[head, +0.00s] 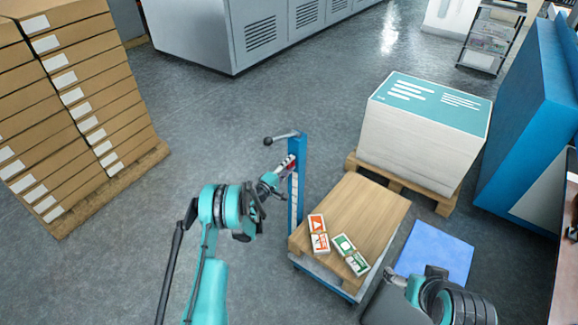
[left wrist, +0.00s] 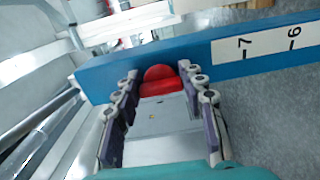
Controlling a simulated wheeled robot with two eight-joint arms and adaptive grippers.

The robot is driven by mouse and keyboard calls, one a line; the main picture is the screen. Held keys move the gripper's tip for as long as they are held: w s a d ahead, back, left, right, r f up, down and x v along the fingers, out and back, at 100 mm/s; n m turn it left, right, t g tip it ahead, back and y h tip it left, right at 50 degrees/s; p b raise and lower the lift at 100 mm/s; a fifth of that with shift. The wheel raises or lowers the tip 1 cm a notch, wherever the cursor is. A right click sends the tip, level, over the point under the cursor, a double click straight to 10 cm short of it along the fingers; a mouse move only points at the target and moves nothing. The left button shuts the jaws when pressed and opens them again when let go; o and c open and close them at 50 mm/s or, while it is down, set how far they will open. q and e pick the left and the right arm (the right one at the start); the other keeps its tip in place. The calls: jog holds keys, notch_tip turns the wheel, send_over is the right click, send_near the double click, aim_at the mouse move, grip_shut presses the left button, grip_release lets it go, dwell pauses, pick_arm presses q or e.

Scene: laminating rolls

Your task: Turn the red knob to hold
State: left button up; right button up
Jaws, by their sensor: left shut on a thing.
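The red knob (left wrist: 160,80) shows in the left wrist view as a rounded red cap on a blue post, at the far end between my fingertips. The blue post (left wrist: 110,78) carries a white scale strip (left wrist: 262,42) with the numbers 7 and 6. In the head view the post (head: 300,155) stands upright at the corner of a low cart. My left gripper (head: 288,165) reaches the post's side there and is shut on the knob; its two finger rows flank it in the wrist view (left wrist: 159,74). In the head view the knob is mostly hidden by the gripper.
A lever with a black ball (head: 268,141) sticks out left from the post top. The wooden cart top (head: 362,205) holds several small label cards (head: 343,243). A paper stack (head: 420,130) stands behind right, boxes (head: 85,95) far left. Floor left of the post is clear.

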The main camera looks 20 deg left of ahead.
pick_arm(q)
jog(key=o, duration=1.2)
jog(key=v, duration=0.7)
jog(key=shift+s, duration=0.25)
